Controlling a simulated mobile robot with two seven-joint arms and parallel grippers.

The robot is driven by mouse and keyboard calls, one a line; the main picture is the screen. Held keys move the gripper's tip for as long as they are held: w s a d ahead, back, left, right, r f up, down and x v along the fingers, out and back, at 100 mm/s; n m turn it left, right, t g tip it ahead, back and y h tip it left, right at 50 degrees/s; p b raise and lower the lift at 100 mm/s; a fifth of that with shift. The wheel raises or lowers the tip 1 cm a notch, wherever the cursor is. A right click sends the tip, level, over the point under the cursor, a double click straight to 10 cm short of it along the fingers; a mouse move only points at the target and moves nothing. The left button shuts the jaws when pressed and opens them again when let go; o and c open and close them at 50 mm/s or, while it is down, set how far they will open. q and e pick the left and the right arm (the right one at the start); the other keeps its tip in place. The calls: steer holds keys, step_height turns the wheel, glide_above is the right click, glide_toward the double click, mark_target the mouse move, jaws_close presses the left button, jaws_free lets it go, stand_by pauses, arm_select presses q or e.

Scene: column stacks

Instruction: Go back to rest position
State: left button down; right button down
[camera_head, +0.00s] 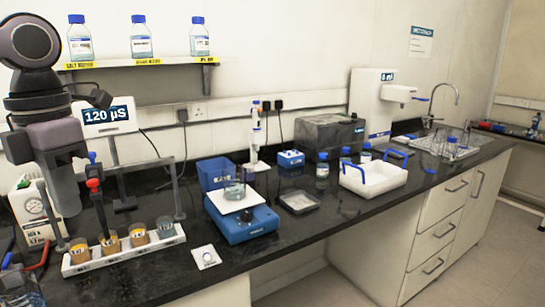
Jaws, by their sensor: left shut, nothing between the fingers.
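My left arm comes in at the left edge, with a dark wrist. My left gripper (66,205) points down at the left of the bench, shut and empty. My right gripper is not in view.
A white rack (120,254) with several beakers stands near the front left, by a red-topped probe (95,190). A conductivity display (104,116) stands behind. A blue stirrer (243,224) is mid-bench; a white tray (374,184) is further right. A bottle shelf (145,65) is above.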

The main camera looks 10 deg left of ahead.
arm_select(q)
steer(key=w+a+f+n+t+h, duration=0.15)
steer(key=f+n+t+h, duration=0.25)
steer(key=f+n+t, duration=0.55)
steer(key=w+a+f+n+t+h, duration=0.15)
steer(key=f+n+t+h, duration=0.35)
steer(key=f+n, duration=1)
steer(key=s+d+f+n+y, duration=0.2)
steer(key=s+f+n+y, duration=0.1)
steer(key=f, duration=0.4)
steer(key=s+d+f+n+y, duration=0.2)
steer(key=s+f+n+y, duration=0.1)
steer(key=f, duration=0.5)
steer(key=s+d+f+n+g, duration=0.2)
steer(key=s+d+f+n, duration=0.1)
steer(key=d, duration=0.3)
steer(key=s+d+f+n+g, duration=0.2)
steer(key=s+d+f+n, duration=0.1)
steer(key=d+f+n, duration=0.1)
steer(key=shift+s+d+f+y, duration=0.35)
steer(key=shift+d+f, duration=0.35)
steer(key=shift+d, duration=0.45)
steer(key=shift+a, duration=0.15)
